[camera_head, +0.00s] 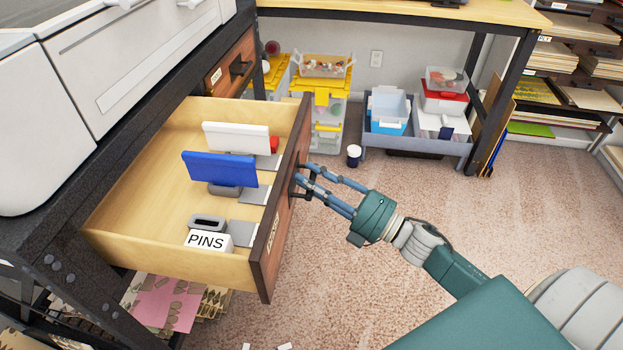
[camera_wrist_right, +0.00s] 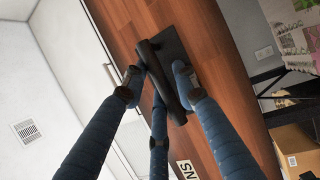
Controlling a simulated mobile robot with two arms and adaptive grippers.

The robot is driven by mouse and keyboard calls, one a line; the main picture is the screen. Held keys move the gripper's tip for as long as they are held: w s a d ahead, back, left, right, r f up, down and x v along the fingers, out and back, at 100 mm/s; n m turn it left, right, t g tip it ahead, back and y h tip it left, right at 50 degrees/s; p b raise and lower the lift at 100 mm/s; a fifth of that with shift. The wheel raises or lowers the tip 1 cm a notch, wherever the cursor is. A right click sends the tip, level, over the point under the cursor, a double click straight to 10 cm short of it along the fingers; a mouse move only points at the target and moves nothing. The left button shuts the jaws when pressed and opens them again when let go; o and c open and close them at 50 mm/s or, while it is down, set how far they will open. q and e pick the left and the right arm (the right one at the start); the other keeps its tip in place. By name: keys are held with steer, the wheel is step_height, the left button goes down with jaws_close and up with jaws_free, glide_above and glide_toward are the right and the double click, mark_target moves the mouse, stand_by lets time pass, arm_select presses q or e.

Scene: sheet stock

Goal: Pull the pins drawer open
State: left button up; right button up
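The pins drawer (camera_head: 273,240) stands pulled well out of the dark bench frame, its wooden inside showing. A white block marked PINS (camera_head: 207,241) lies inside near its front. In the right wrist view, the brown drawer front (camera_wrist_right: 215,110) carries a black bar handle (camera_wrist_right: 165,80) and a partly cut-off label ending in NS (camera_wrist_right: 187,170). My right gripper (camera_head: 300,181) is at the handle on the drawer's outer face. Its blue fingers (camera_wrist_right: 158,85) lie on both sides of the bar and appear closed on it. My left gripper is not in view.
Inside the drawer are a blue block (camera_head: 219,169), a white block (camera_head: 236,137) and grey metal pieces. Another closed drawer (camera_head: 228,72) sits farther back. A grey-blue bin (camera_head: 415,141) and yellow-lidded boxes (camera_head: 328,88) stand behind. The carpet (camera_head: 330,275) before the drawer is largely clear.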

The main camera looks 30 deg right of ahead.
steer(key=v, duration=1.2)
